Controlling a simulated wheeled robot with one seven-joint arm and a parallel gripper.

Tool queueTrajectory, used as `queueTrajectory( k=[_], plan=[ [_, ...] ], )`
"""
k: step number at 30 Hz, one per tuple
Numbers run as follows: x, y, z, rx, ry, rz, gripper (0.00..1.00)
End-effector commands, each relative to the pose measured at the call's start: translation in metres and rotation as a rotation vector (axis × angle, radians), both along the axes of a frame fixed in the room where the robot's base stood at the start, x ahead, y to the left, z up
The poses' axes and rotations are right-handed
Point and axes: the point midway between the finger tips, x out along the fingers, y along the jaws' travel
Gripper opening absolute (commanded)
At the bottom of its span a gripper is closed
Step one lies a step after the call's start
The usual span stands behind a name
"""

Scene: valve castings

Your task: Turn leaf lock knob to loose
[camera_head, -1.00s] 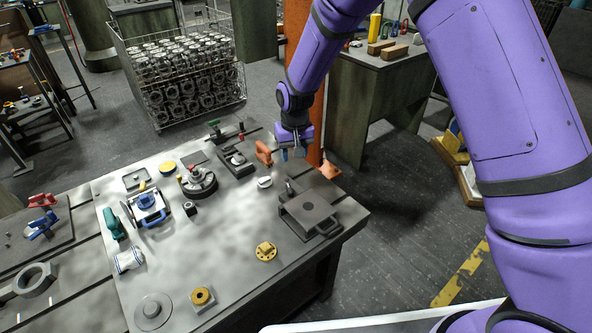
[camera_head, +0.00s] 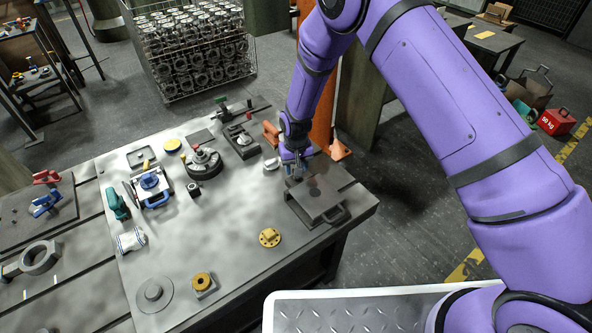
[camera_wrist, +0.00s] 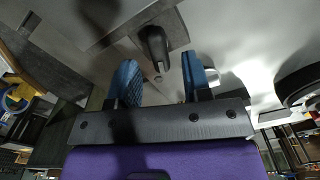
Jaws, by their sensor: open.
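A dark, elongated knob (camera_wrist: 153,42) on a grey base plate shows in the wrist view, in front of and between my two blue fingertips. I take it as the leaf lock knob; which way it is set I cannot tell. My gripper (camera_wrist: 162,82) is open, with nothing seen between its fingers. In the head view my gripper (camera_head: 294,174) is pointed down near the right end of the bench, behind the grey flat-topped fixture (camera_head: 328,205). There my gripper hides the knob. Whether a finger touches it I cannot tell.
The bench (camera_head: 220,225) holds a blue-topped clamp fixture (camera_head: 150,183), a round dark fixture (camera_head: 204,163) and a yellow flange (camera_head: 270,237). An orange clamp (camera_head: 271,134) stands just left of my wrist. An orange post is behind it. The bench's front middle is fairly clear.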

Motion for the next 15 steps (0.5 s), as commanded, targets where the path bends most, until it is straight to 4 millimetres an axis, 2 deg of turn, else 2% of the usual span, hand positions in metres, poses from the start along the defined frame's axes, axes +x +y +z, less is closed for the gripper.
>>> queueTrajectory(
  k=[6, 15],
  plan=[
    [0.0, 0.0, -0.018, 0.0, 0.001, 0.0, 0.45],
    [0.0, 0.0, -0.019, 0.0, 0.0, 0.0, 0.45]
  ],
)
